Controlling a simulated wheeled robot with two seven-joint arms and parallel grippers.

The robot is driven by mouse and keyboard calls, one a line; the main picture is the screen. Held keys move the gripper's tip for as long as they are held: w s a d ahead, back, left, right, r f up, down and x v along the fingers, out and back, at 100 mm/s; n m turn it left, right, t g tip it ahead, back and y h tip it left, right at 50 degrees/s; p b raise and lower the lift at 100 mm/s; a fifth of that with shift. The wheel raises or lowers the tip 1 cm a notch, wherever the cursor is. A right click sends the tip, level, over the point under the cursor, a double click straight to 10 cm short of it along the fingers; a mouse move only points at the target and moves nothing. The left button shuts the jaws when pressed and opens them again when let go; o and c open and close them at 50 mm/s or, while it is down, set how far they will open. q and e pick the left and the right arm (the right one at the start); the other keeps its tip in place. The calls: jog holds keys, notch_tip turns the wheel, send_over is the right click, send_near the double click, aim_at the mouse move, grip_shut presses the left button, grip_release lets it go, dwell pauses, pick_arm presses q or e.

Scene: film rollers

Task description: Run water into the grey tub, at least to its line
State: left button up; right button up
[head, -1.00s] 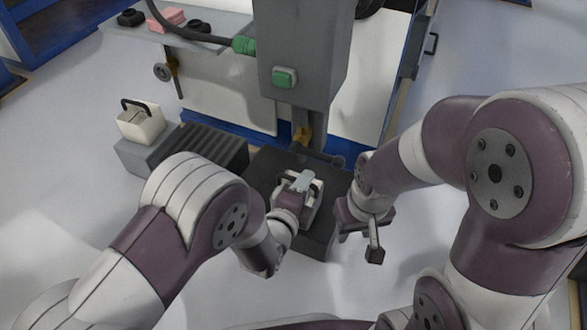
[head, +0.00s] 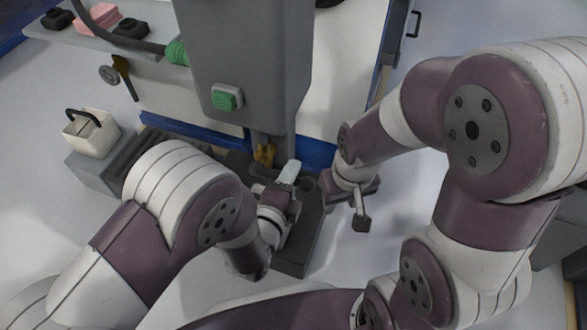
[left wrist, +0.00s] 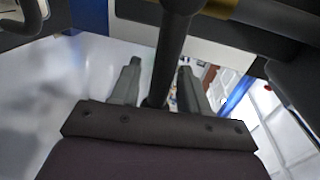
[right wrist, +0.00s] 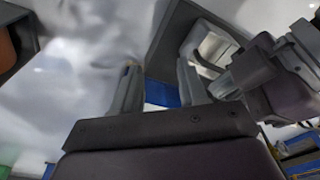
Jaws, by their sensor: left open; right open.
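My left gripper (head: 288,176) is open at the brass tap fitting (head: 263,154) under the grey column. In the left wrist view a dark round bar (left wrist: 174,50) passes between its fingers, with a gap visible. A pale grey tub (right wrist: 212,46) stands on a dark block, seen in the right wrist view beside my left gripper. In the head view my left gripper mostly hides this tub. I cannot see its line or any water. My right gripper (head: 361,212) is open and empty, to the right of the dark block.
A cream tub with a dark handle (head: 90,133) stands on a grey block at the left. The grey column (head: 250,60) carries a green button (head: 227,97). A shelf (head: 135,40) holds pink and black items.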

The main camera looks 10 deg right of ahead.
pick_arm(q)
grip_shut()
jog(key=shift+r, duration=0.1)
